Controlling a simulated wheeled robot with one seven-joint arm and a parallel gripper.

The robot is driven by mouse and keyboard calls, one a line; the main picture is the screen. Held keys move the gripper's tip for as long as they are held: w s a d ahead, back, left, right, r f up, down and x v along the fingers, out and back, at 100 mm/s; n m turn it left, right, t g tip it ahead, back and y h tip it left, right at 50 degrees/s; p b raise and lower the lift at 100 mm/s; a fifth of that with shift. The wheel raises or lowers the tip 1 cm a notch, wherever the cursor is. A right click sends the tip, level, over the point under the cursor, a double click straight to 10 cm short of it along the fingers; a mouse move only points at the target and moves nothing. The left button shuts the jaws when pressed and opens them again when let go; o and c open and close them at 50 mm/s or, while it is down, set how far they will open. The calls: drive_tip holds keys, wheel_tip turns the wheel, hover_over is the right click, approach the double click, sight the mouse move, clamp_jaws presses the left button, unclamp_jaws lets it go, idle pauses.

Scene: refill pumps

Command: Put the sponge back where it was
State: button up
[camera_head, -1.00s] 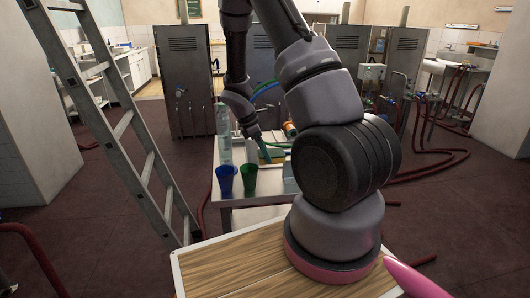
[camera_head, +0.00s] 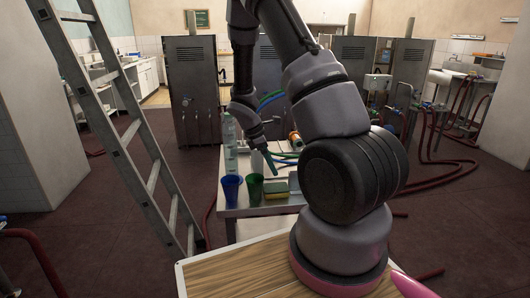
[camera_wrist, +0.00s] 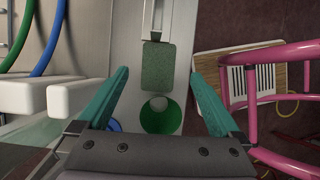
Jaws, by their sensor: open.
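The sponge (camera_head: 276,190), green on top with a yellow layer below, lies on the small table (camera_head: 234,211), right of the green cup (camera_head: 254,187). In the wrist view the sponge (camera_wrist: 157,66) shows its green top face, just beyond the round mouth of the green cup (camera_wrist: 161,116). My gripper (camera_head: 270,166) is above the table, behind and above the sponge. In the wrist view its two teal fingers (camera_wrist: 159,77) are spread wide, with nothing held between them. The sponge shows between them, apart from both.
A blue cup (camera_head: 231,188) stands left of the green one, with a clear bottle (camera_head: 230,146) behind. A grey block (camera_head: 294,183) is right of the sponge. Green and blue hoses lie behind. A ladder (camera_head: 134,128) leans at left. Pink tubing (camera_wrist: 232,75) shows in the wrist view.

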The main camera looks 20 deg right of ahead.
drive_tip(key=v, duration=1.2)
drive_tip(key=s+a+r+m+t+y, duration=0.3)
drive_tip(key=s+r+m, duration=0.6)
drive_tip(key=r, duration=0.3)
drive_tip(key=s+a+r+m+t+y, duration=0.3)
drive_tip(key=s+r+m+t, duration=0.2)
drive_tip(key=s+r+m, duration=0.5)
drive_tip(key=shift+s+a+r+t+y, duration=0.3)
drive_tip(key=shift+s+r, duration=1)
drive_tip(key=shift+r, duration=0.5)
